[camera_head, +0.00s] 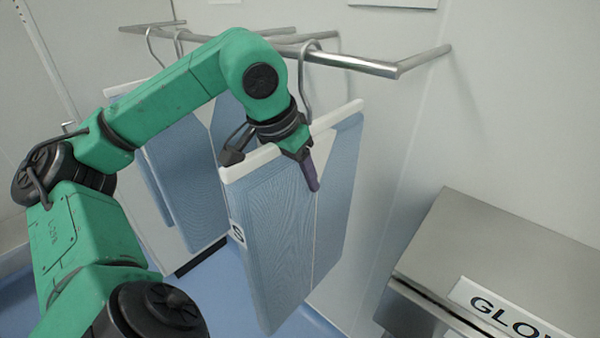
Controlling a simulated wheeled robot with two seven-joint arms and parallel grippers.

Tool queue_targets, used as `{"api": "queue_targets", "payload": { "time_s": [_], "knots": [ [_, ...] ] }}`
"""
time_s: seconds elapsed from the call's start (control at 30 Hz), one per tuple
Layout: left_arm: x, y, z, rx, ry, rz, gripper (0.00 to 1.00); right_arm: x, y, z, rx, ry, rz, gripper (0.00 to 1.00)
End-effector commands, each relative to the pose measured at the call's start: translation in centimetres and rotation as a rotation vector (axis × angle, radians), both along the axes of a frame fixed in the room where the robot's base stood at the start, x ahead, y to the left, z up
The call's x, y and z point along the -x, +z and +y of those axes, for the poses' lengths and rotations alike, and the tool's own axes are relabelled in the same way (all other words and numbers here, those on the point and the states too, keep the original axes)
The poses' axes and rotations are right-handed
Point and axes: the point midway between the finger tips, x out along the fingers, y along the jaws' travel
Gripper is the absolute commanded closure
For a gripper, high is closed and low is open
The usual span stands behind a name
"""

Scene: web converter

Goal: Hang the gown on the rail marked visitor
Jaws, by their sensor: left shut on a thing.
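No "visitor" marking is readable. My right gripper is not in view.
More blue gowns (180,165) hang behind my left arm, from hooks (152,42) at the left part of the rails. A steel cabinet (510,250) with a partly cut-off "GLO" label (500,310) stands at the lower right. The wall right of the rail is clear.

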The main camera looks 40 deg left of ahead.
Motion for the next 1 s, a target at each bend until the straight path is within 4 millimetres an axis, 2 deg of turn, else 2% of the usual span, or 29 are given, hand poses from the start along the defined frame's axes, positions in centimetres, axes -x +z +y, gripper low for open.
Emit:
{"api": "queue_targets", "payload": {
  "time_s": [0.03, 0.07, 0.1, 0.13, 0.4, 0.53, 0.67, 0.9, 1.0],
  "knots": [
    [0.0, 0.1, 0.0, 0.000, 0.000, -0.003, 1.00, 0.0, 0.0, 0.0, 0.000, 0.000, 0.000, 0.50],
    [0.0, 0.1, 0.0, 0.000, 0.000, -0.003, 0.34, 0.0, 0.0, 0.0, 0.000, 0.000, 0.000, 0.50],
    [0.0, 0.1, 0.0, 0.000, 0.000, -0.002, 0.18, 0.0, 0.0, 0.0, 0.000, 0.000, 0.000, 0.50],
    [0.0, 0.1, 0.0, 0.000, 0.000, -0.002, 0.10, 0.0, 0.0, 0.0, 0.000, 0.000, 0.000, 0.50],
    [0.0, 0.0, 0.0, 0.000, 0.000, 0.002, 0.10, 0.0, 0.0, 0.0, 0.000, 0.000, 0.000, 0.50],
    [0.3, 0.9, 0.0, -0.001, 0.002, 0.001, 0.10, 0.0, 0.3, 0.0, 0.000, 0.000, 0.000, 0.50],
    [1.4, 3.7, 0.1, -0.004, 0.003, -0.002, 0.10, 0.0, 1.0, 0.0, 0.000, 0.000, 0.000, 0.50],
    [4.2, 10.2, 0.0, -0.003, 0.006, -0.002, 0.10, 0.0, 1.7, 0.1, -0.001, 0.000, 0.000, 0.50],
    [5.0, 12.1, -0.1, -0.002, 0.003, -0.002, 0.10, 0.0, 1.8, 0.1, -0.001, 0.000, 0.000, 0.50]
  ]
}}
